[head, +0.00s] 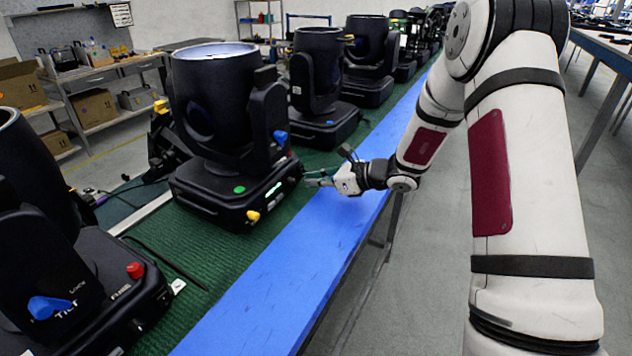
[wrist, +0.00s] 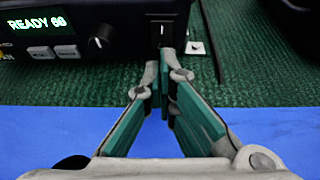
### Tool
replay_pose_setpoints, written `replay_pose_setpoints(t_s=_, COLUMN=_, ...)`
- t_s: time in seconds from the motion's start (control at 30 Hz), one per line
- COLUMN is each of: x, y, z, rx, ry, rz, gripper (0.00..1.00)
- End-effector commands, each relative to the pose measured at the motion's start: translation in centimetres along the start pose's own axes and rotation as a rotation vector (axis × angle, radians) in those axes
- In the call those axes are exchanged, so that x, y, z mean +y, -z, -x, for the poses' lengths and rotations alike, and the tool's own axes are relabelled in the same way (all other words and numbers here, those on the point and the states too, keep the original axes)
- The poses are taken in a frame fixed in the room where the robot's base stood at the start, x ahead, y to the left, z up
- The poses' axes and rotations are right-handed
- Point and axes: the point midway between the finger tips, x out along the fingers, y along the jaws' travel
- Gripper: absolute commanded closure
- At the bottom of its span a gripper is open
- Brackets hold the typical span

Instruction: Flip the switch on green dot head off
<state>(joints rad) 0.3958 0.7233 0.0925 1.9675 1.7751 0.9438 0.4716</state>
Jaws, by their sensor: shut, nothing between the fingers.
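The green dot head (head: 222,105) is a black moving-head light on the green mat, with a green dot (head: 239,189) on its base. Which way the rocker is pressed I cannot tell. My gripper (head: 312,178) is at the base's right end. In the wrist view its fingertips (wrist: 166,62) are together and empty, just short of the switch; contact is unclear.
Another black head (head: 70,270) stands at the lower left, with more heads (head: 318,85) behind in a row. The blue table strip (head: 290,270) in front is clear.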

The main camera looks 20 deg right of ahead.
Motion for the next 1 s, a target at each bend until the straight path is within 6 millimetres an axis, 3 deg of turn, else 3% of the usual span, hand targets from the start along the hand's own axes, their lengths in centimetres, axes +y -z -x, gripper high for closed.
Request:
replay_pose_setpoints(t_s=0.17, x=-0.2, y=0.6, z=-1.2, rx=-0.086, ry=-0.001, rz=-0.005, gripper=1.00)
replay_pose_setpoints(t_s=1.0, x=0.1, y=-1.5, z=-0.2, rx=-0.087, ry=-0.003, rz=0.001, gripper=1.00)
